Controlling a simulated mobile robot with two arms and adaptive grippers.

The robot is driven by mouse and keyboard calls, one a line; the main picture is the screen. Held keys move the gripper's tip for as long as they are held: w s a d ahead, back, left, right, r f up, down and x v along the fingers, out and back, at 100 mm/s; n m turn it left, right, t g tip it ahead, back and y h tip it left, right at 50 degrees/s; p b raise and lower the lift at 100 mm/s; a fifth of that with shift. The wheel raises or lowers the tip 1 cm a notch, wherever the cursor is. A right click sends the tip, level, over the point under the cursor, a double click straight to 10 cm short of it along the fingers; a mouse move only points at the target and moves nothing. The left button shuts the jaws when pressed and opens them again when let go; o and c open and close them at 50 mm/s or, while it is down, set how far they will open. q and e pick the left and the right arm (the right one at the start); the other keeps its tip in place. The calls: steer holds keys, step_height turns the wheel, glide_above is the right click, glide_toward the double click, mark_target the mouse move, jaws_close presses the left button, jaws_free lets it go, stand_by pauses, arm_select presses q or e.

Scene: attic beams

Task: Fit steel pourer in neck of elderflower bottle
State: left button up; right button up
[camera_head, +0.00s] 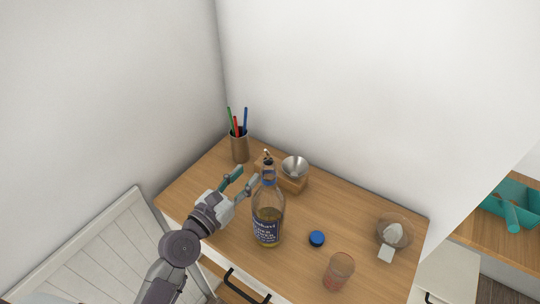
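The elderflower bottle (267,222) stands upright near the table's front edge, clear glass with a blue label and amber liquid low inside. A small dark and metallic piece, seemingly the steel pourer (267,155), shows at the top of the bottle's neck. I cannot tell whether it sits in the neck or stands just behind it. My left gripper (242,181) is open, with its fingers spread just left of the neck. One finger is close to the neck; contact is unclear. I see nothing between the fingers. My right gripper is out of view.
A wooden block (292,183) with a metal funnel (295,166) stands behind the bottle. A pencil cup (239,149) is at the back left. A blue cap (316,238), a glass (338,272), a clear dish (393,231) and a white cube (386,254) lie to the right.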

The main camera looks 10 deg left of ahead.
mark_target(267, 154)
arm_select(q)
steer(key=x, duration=0.4)
steer(key=shift+w+d, duration=0.1)
steer(key=shift+w, duration=0.15)
steer(key=shift+w+d+p, duration=0.2)
steer(key=shift+w+p, duration=0.1)
steer(key=shift+w, duration=0.15)
steer(key=x, duration=0.4)
steer(key=shift+w+d+f+p, duration=0.15)
steer(key=shift+w+f+p, duration=0.15)
steer(key=shift+w, duration=0.1)
steer(key=shift+s+r, duration=0.1)
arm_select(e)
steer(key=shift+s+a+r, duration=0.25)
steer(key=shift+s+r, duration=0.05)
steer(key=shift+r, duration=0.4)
arm_select(q)
steer(key=shift+c, duration=0.8)
jaws_close()
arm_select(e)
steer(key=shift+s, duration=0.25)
